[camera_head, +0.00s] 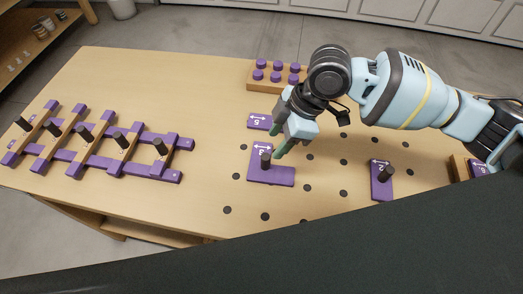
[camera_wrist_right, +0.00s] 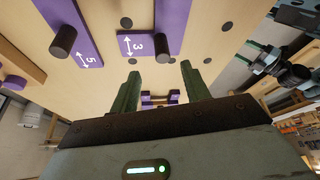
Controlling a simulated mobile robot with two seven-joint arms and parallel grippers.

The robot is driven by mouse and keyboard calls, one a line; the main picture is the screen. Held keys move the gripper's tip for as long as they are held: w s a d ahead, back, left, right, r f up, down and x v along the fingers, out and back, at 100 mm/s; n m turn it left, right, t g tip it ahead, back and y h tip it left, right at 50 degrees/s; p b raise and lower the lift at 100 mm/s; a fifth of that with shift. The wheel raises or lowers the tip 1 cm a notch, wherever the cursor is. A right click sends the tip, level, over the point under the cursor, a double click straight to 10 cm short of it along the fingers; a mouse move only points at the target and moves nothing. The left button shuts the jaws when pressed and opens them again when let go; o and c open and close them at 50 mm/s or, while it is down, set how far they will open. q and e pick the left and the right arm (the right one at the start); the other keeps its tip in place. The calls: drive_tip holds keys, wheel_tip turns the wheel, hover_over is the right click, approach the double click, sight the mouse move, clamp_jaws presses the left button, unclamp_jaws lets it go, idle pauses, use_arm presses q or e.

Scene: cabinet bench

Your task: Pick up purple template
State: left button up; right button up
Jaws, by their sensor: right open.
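Several purple templates with white numbers and dark pegs lie on the table. Template 3 (camera_head: 284,176) is near the middle, with its dark peg (camera_head: 266,161) upright. My right gripper (camera_head: 281,148) is open just above and beside this peg, with nothing between its fingers. In the right wrist view, template 3 (camera_wrist_right: 133,45) is beyond the open fingers (camera_wrist_right: 160,72). Template 5 (camera_head: 258,121) is behind it, partly hidden by the gripper in the head view. Template 2 (camera_head: 382,190) lies to the right, and template 6 (camera_head: 478,167) is at the right edge. My left gripper is out of view.
A wooden block with purple pegs (camera_head: 253,85) stands at the back. A wood-and-purple ladder-like rack with dark pegs (camera_head: 88,161) lies at the left. The wooden tabletop (camera_head: 185,85) has dark holes around the templates and is clear at the back left.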

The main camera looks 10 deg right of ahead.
sight(268, 156)
drive_tip(key=shift+s+a+f, duration=0.15)
drive_tip(key=shift+a+f, duration=0.1)
drive_tip(key=shift+f, duration=0.3)
drive_tip(key=shift+s+a+f, duration=0.15)
drive_tip(key=shift+a+f, duration=0.05)
drive_tip(key=shift+f, duration=0.3)
drive_tip(key=shift+w+f, duration=0.1)
drive_tip(key=shift+f, duration=0.1)
drive_tip(key=shift+a+f, duration=0.15)
drive_tip(key=shift+f, duration=0.1)
drive_tip(key=x, duration=0.4)
drive_tip(key=shift+f, duration=0.25)
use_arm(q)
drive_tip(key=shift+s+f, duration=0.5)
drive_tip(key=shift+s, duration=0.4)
use_arm(e)
clamp_jaws()
